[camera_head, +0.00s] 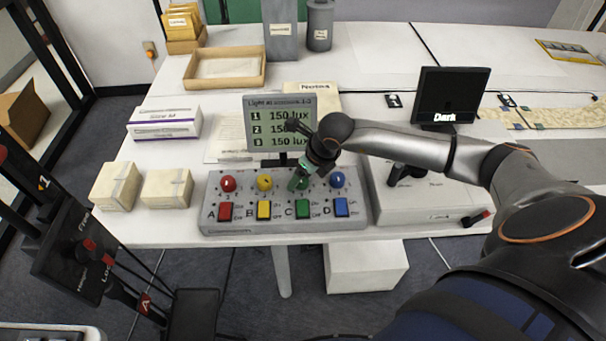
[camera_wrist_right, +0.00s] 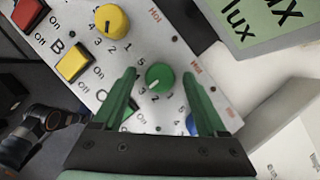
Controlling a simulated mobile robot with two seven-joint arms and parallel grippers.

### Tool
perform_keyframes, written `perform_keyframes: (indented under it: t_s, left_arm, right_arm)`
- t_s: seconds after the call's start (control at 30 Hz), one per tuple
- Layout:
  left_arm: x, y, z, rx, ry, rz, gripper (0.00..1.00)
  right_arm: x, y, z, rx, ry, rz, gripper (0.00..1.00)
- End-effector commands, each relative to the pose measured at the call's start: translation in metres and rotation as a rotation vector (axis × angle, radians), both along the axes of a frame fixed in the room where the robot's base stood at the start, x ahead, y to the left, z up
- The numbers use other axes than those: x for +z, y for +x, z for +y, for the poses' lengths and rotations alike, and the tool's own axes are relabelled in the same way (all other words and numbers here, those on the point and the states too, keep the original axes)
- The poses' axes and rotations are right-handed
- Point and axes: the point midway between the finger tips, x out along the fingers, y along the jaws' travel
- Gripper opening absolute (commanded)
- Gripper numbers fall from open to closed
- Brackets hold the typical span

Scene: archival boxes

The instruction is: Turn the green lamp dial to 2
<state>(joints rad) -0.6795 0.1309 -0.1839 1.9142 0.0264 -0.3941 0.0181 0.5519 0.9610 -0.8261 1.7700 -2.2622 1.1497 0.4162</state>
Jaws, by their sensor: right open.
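The green dial (camera_wrist_right: 159,77) is a round knob on the grey control panel (camera_head: 225,187). In the wrist view its pale mark faces lower left, towards the small printed numerals; I cannot tell exactly which one it meets. My right gripper (camera_wrist_right: 160,82) is open, with one green finger on each side of the dial. A small gap seems to show on both sides. In the head view the right gripper (camera_head: 301,176) comes down over the dial and mostly hides it. The green switch (camera_head: 303,208) sits in front of the dial. My left gripper is not in view.
Red (camera_head: 228,184), yellow (camera_head: 265,183) and blue (camera_head: 337,180) dials flank the green one, with coloured switches in front. A display (camera_head: 280,104) reading lux values stands behind. White boxes (camera_head: 168,188) lie left; a grey device (camera_head: 430,200) stands right.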

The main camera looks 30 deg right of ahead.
Motion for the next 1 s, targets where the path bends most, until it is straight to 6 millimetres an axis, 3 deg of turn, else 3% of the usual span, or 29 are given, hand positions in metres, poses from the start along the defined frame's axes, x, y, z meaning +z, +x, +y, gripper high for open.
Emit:
perform_keyframes:
  t_s: [0.07,0.7,1.0]
  left_arm:
    - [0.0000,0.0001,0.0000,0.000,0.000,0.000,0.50]
    - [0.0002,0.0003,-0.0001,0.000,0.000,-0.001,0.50]
    - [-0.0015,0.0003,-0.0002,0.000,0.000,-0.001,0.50]
  right_arm:
    - [0.0001,-0.0002,0.0001,0.000,0.000,0.000,0.74]
    - [0.0006,-0.0001,0.0000,0.000,0.000,0.000,0.02]
    - [0.0001,-0.0001,-0.0003,0.011,0.001,0.000,0.00]
